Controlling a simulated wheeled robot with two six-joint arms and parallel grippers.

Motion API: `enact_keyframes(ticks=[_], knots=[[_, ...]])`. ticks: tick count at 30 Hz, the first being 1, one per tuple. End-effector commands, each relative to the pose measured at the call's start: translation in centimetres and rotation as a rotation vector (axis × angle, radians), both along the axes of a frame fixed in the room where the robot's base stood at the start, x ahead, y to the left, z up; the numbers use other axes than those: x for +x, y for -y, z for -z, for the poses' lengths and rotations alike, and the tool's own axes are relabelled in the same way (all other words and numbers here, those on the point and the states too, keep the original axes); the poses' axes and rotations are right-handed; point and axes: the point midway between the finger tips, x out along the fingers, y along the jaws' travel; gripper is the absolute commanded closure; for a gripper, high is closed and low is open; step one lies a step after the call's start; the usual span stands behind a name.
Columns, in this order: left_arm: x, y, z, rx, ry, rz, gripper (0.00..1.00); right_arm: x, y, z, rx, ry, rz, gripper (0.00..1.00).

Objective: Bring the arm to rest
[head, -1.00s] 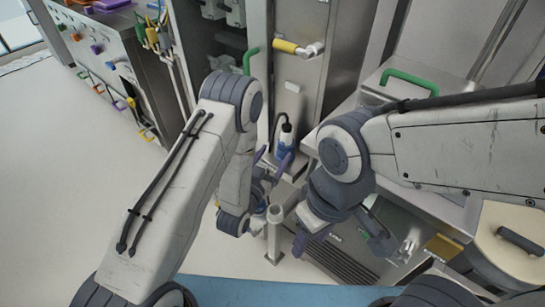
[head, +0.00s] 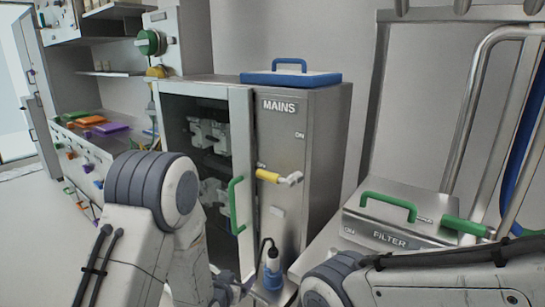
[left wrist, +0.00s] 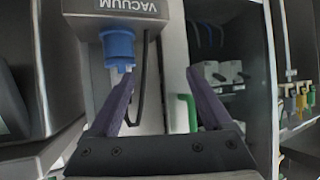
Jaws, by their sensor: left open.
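My left arm (head: 150,235) comes in from the lower left in the head view. Its gripper (head: 236,288) shows only in part at the bottom edge, near a blue and white plug (head: 272,270). In the left wrist view the two purple fingers of my left gripper (left wrist: 162,92) are spread apart with nothing between them. A blue connector (left wrist: 118,46) under a box labelled VACUUM (left wrist: 122,8) appears close to the left finger. My right arm (head: 430,280) crosses the lower right of the head view; its gripper is out of view.
A steel MAINS cabinet (head: 318,150) with a green-handled door (head: 242,110) stands ahead. A FILTER box (head: 375,240) with a green handle is at right. A blue-rimmed case (head: 290,79) lies on the cabinet. Open floor (head: 40,235) is at far left.

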Motion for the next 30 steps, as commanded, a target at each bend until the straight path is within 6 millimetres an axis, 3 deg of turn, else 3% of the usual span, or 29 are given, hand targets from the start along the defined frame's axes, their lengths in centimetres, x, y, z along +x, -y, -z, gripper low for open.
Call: enact_keyframes(ticks=[3, 9, 18, 24, 30], knots=[[-2.0, -2.6, -1.5, 0.034, -0.165, -0.058, 0.17, 0.0, 0.0, 0.0, 0.000, 0.000, 0.000, 0.50], [-7.6, -6.0, -3.1, 0.068, -0.433, -0.136, 0.17, 0.0, 0.0, 0.0, 0.000, 0.000, 0.000, 0.50], [-14.4, -8.2, -5.1, 0.078, -0.674, -0.200, 0.17, 0.0, 0.0, 0.0, 0.000, 0.000, 0.000, 0.50], [-18.5, -8.9, -6.4, 0.075, -0.799, -0.230, 0.17, 0.0, 0.0, 0.0, 0.000, 0.000, 0.000, 0.50], [-20.4, -4.6, -7.6, 0.128, -0.830, -0.088, 0.17, 0.0, 0.0, 0.0, 0.000, 0.000, 0.000, 0.50]])
